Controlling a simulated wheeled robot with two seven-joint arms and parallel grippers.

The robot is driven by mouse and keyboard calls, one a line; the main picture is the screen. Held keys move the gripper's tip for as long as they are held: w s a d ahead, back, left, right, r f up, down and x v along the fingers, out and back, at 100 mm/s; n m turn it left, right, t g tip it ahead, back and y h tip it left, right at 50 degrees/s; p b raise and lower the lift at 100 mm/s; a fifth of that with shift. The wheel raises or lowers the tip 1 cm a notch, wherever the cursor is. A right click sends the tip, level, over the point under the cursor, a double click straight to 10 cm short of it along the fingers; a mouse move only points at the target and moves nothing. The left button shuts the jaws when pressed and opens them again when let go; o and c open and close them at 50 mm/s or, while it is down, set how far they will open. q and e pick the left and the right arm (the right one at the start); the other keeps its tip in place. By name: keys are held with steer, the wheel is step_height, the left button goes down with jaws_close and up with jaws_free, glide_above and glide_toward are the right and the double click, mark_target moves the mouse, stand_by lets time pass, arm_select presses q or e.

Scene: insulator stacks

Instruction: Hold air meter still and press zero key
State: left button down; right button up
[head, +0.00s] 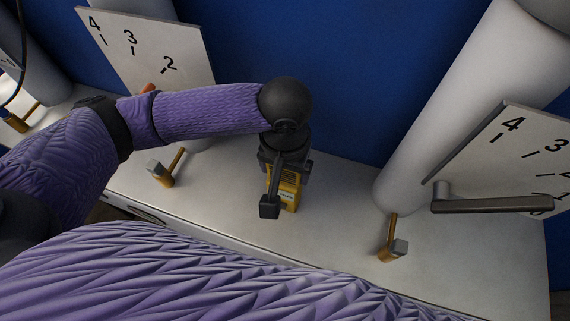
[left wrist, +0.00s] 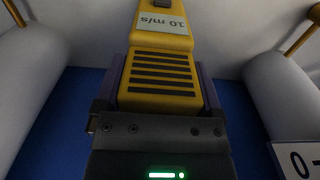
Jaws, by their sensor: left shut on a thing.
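The yellow air meter (head: 290,200) stands on the white bench top, mostly covered from above by my left gripper (head: 285,172). In the left wrist view the meter (left wrist: 164,48) shows dark slots, a label reading 10 m/s upside down, and part of a dark key (left wrist: 173,3) cut off by the top edge. Whether this is the zero key I cannot tell. My left gripper (left wrist: 160,88) is shut on the meter's body, one finger on each side. My right gripper is not in view.
The white bench top (head: 335,240) has free room around the meter. A white column (head: 450,110) with a numbered board (head: 515,165) and metal handle (head: 490,204) stands right. Another numbered board (head: 150,55) is at left. Brass-coloured taps (head: 163,172) (head: 392,248) stick out low.

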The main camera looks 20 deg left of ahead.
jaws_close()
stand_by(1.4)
